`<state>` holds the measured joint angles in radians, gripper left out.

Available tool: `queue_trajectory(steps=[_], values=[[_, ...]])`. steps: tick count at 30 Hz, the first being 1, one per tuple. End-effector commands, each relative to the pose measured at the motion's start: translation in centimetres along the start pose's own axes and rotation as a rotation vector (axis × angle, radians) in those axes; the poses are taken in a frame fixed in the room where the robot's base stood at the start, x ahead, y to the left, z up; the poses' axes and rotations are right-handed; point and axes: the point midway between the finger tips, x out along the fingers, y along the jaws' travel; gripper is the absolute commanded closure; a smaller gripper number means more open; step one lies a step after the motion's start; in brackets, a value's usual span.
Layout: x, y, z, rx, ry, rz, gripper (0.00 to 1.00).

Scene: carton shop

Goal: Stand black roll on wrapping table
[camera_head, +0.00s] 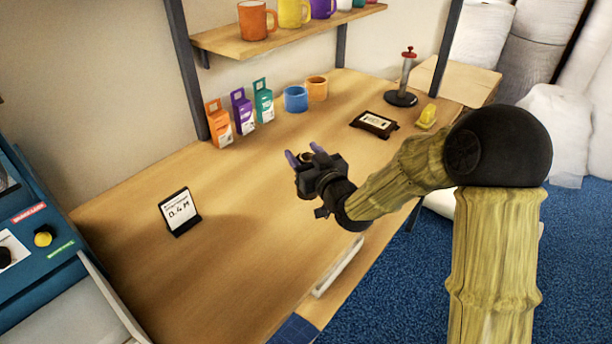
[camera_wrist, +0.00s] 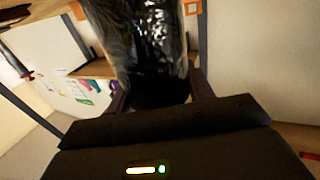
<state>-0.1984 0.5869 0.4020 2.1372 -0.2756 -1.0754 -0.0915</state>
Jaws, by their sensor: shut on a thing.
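In the wrist view a glossy black roll (camera_wrist: 145,40) fills the space between the two fingers of my gripper (camera_wrist: 160,92). Its upper part runs out of the picture. In the head view my gripper (camera_head: 304,155) hangs above the middle of the wrapping table (camera_head: 140,270), its purple fingertips pointing toward the back wall. I cannot make out the roll's outline there; it is lost against the dark gripper. The gripper is shut on the roll, and I see no contact between the roll and the tabletop.
A sign (camera_head: 179,211) stands at the left. Orange, purple and teal boxes (camera_head: 242,112), a blue cup (camera_head: 296,98) and an orange cup (camera_head: 317,88) stand behind. A red-topped stand (camera_head: 401,96), dark tray (camera_head: 374,124) and yellow item (camera_head: 427,116) are right. The table's middle is clear.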

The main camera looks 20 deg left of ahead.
Motion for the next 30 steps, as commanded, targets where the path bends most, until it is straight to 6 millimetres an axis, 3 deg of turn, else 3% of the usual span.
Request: queue_trajectory(steps=[3, 13, 21, 28, 29, 30], values=[[0.1, 0.0, 0.9, -0.002, 0.003, -0.001, 0.92], [0.0, 0.0, 1.3, -0.001, 0.002, 0.0, 0.92], [0.0, 0.1, 4.7, 0.0, 0.0, 0.001, 0.92], [0.0, 0.1, 4.7, -0.002, 0.002, 0.001, 0.92], [0.0, 0.1, 4.8, -0.001, 0.001, 0.001, 0.46], [0.0, 0.1, 4.8, -0.001, 0.001, 0.001, 0.39]])
